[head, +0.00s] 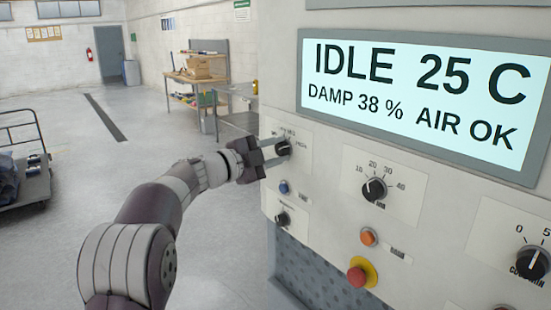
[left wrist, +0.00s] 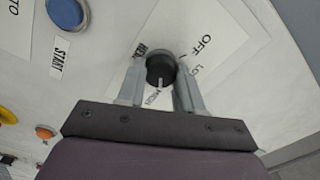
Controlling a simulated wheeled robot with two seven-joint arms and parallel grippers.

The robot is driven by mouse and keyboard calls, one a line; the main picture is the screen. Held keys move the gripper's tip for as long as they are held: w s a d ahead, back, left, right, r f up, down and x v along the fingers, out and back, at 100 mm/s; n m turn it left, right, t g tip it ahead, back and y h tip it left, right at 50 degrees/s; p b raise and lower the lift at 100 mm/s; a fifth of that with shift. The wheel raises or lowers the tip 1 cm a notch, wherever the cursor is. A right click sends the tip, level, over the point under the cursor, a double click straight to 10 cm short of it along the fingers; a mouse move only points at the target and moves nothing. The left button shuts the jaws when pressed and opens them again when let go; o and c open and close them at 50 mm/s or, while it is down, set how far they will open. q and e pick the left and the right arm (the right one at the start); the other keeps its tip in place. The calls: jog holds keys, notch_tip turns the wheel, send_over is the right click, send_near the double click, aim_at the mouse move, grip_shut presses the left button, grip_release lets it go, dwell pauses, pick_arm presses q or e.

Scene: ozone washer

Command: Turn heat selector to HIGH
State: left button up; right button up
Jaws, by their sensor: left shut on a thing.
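The heat selector is a small black knob (head: 283,148) on a white label plate at the upper left of the control panel (head: 335,205). My left gripper (head: 275,151) reaches it from the left and is shut on it. In the left wrist view the knob (left wrist: 160,69) sits between the two fingers of the gripper (left wrist: 160,82). Its white pointer line points down in that picture, towards a small label that seems to read HIGH. OFF and part of LOW show to its right. My right gripper is not in view.
Below the knob are a blue START button (left wrist: 68,13) and another black knob (head: 282,219). Right of it are a timer dial (head: 374,189), an orange button (head: 368,237) and a red stop button (head: 357,275). The display (head: 415,100) reads IDLE. Open floor lies left.

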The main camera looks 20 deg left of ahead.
pick_arm(q)
jog(key=shift+f+m, duration=0.15)
jog(key=shift+m, duration=0.35)
jog(key=o, duration=1)
jog(key=shift+o, duration=0.2)
jog(key=shift+s+a+b, duration=0.2)
jog(key=shift+b, duration=0.2)
jog(key=b+v, duration=0.4)
jog(key=v, duration=0.8)
jog(key=shift+s, duration=0.1)
